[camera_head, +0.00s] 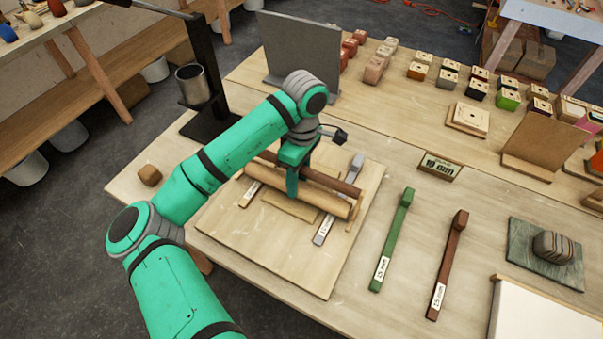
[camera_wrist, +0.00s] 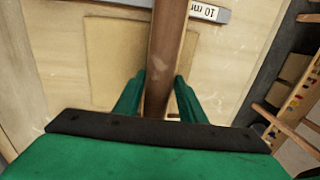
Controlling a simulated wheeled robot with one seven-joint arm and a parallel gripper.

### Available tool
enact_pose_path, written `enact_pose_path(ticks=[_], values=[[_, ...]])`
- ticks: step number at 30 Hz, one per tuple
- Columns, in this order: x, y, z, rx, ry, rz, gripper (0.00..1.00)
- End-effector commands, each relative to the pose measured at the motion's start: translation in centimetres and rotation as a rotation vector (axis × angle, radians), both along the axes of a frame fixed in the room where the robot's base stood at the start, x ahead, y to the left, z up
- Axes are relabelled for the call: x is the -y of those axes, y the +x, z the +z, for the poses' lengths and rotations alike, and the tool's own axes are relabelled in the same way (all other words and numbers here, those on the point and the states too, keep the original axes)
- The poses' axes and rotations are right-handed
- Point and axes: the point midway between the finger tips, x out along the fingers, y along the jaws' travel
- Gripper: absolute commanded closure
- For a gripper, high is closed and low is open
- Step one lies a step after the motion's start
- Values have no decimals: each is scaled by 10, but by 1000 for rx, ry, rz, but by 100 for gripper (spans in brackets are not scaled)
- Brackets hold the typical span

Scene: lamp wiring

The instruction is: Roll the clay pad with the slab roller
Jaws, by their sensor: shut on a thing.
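The slab roller has a thick pale wooden cylinder (camera_head: 315,194) and a dark brown bar (camera_head: 338,184) alongside it. My gripper (camera_head: 293,185) is shut on the bar, with one finger on each side of it; in the wrist view the bar (camera_wrist: 163,50) runs between the fingers (camera_wrist: 160,98). A flat tan clay pad (camera_head: 290,206) lies on the wooden board (camera_head: 270,250), partly hidden under the roller. A grey strip (camera_head: 332,218), labelled 10 mm in the wrist view, and another labelled strip (camera_head: 250,194) flank the pad.
A green strip (camera_head: 394,240) and a brown strip (camera_head: 450,265) lie right of the board. A striped lump (camera_head: 553,246) sits on a green slab. A grey upright panel (camera_head: 300,55) and rows of small blocks stand behind. A dark stand holds a metal cup (camera_head: 193,86) at left.

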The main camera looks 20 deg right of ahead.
Motion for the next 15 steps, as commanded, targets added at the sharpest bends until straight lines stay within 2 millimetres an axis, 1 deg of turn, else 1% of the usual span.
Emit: enact_pose_path(ticks=[9,15], values=[[-7,-6,0,-1,-1,0,100],[-19,-15,-1,1,-2,1,100]])
